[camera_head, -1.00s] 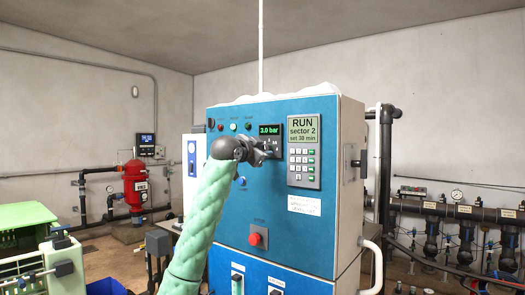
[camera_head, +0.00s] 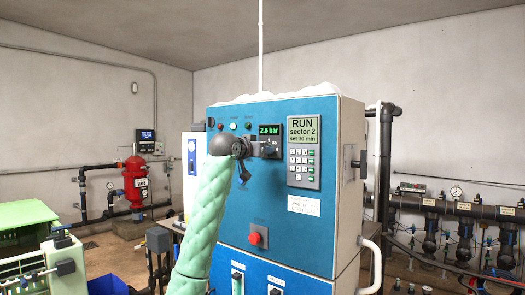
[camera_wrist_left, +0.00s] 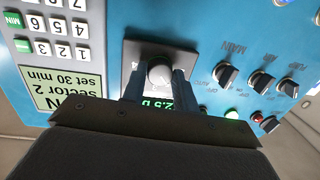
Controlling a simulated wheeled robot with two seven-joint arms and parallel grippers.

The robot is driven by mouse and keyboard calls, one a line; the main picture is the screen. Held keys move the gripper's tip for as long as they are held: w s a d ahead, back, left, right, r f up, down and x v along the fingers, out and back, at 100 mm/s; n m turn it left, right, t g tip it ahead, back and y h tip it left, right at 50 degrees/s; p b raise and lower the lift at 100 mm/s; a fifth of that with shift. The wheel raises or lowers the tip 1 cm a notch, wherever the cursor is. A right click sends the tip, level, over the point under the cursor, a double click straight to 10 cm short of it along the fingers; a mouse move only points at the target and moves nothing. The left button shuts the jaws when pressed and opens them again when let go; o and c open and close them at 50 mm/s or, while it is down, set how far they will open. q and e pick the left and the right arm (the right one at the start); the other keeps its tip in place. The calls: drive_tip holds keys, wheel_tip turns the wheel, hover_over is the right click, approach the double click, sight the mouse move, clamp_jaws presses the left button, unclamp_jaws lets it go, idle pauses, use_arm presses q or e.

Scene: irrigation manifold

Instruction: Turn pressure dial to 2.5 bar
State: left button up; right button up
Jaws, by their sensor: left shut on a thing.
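The pressure dial is a grey round knob (camera_wrist_left: 160,72) on a dark square plate of the blue control cabinet (camera_head: 290,225). Its small green display (camera_head: 269,130) reads 2.5 bar. My left gripper (camera_head: 264,149) is at the dial, below the display, and hides part of it. In the left wrist view its two fingers stand on either side of the knob, shut on it. The knob's pointer mark is hard to make out. My right gripper is not in view.
A screen (camera_head: 303,131) reading RUN sector 2 and a keypad (camera_head: 304,163) sit right of the dial. Several black selector knobs (camera_wrist_left: 228,75) are nearby. A red stop button (camera_head: 255,239) is lower on the cabinet. A green crate (camera_head: 35,268) stands at lower left.

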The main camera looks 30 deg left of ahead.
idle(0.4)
use_arm(q)
drive_tip(key=o, duration=1)
drive_tip(key=shift+s+r+b, duration=0.15)
drive_tip(key=shift+s+b, duration=0.55)
drive_tip(key=shift+s, duration=1.25)
drive_tip(key=shift+s+r+b, duration=0.15)
drive_tip(key=shift+s+b, duration=0.5)
drive_tip(key=shift+s, duration=1.3)
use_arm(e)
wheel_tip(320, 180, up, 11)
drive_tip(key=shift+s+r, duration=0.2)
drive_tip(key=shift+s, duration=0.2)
